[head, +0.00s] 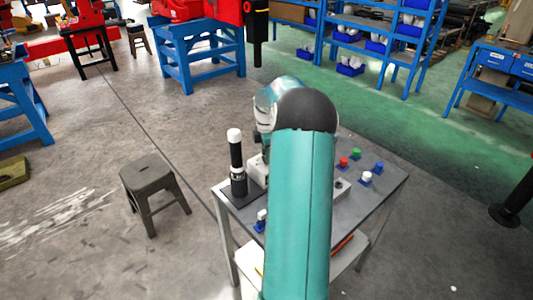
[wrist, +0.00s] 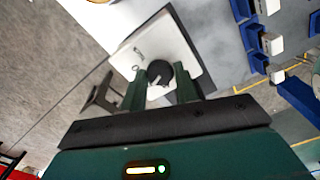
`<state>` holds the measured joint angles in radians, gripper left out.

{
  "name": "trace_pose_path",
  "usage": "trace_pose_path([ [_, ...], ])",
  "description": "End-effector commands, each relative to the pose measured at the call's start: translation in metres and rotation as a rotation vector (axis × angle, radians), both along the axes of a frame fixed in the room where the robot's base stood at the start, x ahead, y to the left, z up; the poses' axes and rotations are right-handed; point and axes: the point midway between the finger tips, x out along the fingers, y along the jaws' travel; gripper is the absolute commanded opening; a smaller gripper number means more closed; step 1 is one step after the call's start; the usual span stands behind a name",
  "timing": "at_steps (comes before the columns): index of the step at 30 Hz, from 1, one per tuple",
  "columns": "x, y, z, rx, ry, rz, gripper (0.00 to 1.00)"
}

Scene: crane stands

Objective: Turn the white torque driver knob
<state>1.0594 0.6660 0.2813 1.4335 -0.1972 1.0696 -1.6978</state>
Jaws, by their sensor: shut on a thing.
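In the wrist view a white flat-faced unit (wrist: 182,49), which I take to be the white torque driver, carries a round black knob (wrist: 159,72). The two dark green fingers of my gripper (wrist: 160,82) are on either side of the knob, shut on it. Some of the knob's lower part is hidden by shadow and the gripper. In the head view only a small part of the white unit (head: 256,168) shows on the table, left of my teal arm. My arm hides the gripper and knob there.
The grey table (head: 385,192) bears an upright black cylinder with a white top (head: 236,158) close left of the white unit. Red, green, blue and white-topped pieces (head: 356,153) stand at its right. A dark stool (head: 153,176) stands left of the table. Open floor lies around.

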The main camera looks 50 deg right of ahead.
Motion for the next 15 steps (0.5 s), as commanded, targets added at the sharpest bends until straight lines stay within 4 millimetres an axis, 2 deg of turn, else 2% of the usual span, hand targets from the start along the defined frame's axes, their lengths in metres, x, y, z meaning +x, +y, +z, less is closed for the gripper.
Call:
trace_pose_path([
  [7, 0.0028, 0.0013, 0.0015, 0.0, -0.005, 0.002, 0.08],
  [8, 0.0028, 0.0013, 0.0015, -0.001, -0.004, 0.002, 0.36],
  [10, 0.0024, 0.0011, 0.0013, -0.001, -0.004, 0.001, 0.5],
  [15, 0.0013, 0.0008, 0.0007, 0.0, -0.002, 0.0, 0.52],
])
